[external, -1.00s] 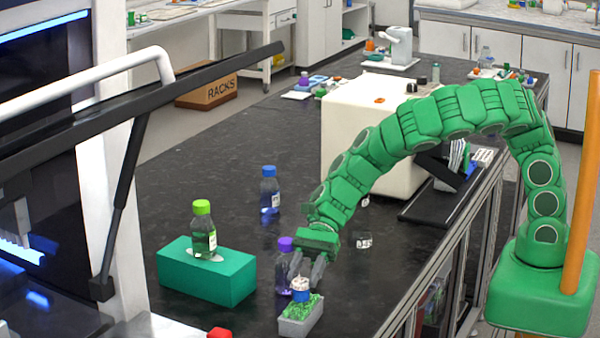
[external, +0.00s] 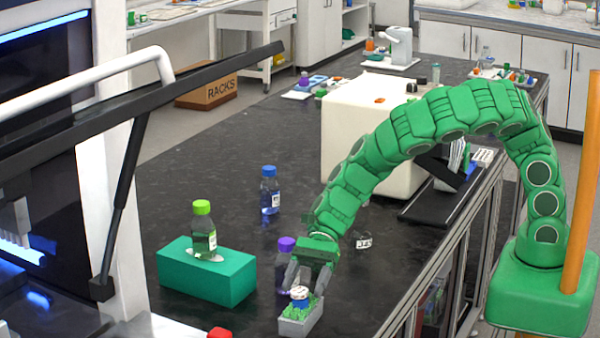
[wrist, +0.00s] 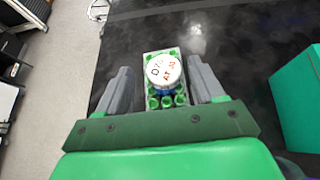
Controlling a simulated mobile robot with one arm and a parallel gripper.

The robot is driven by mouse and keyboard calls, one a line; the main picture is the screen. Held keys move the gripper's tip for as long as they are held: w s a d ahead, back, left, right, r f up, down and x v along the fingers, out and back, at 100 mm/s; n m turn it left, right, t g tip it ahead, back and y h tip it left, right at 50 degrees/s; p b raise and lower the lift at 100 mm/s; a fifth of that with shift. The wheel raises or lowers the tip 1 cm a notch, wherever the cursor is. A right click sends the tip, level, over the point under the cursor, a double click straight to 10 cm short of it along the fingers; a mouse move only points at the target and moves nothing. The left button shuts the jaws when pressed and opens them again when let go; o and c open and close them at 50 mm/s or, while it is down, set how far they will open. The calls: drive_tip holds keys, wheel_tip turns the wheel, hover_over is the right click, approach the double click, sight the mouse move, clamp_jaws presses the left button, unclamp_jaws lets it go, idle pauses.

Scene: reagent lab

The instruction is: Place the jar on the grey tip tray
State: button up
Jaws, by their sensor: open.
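The jar (external: 299,293), with a white lid and blue below it, sits on the grey tip tray (external: 300,327) among green tips. In the wrist view the jar's marked lid (wrist: 164,71) is over the middle of the tray (wrist: 149,58), with green tips around it. My gripper (external: 306,283) points down over the tray. In the wrist view my gripper (wrist: 163,92) is open, one finger on each side of the jar, with gaps between. The jar's lower part is mostly hidden by the lid and tips.
A purple-capped bottle (external: 283,268) stands close behind my gripper. A teal box (external: 206,275) with a green-capped bottle (external: 203,232) is to the left. A blue-capped bottle (external: 270,192) and a small clear container (external: 363,240) stand farther back. The bench's right edge is nearby.

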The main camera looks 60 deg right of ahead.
drive_tip(key=shift+w+d+r, duration=0.1)
drive_tip(key=shift+d+r, duration=0.25)
drive_tip(key=shift+d, duration=0.05)
drive_tip(key=v, duration=1.1)
drive_tip(key=shift+o, duration=0.2)
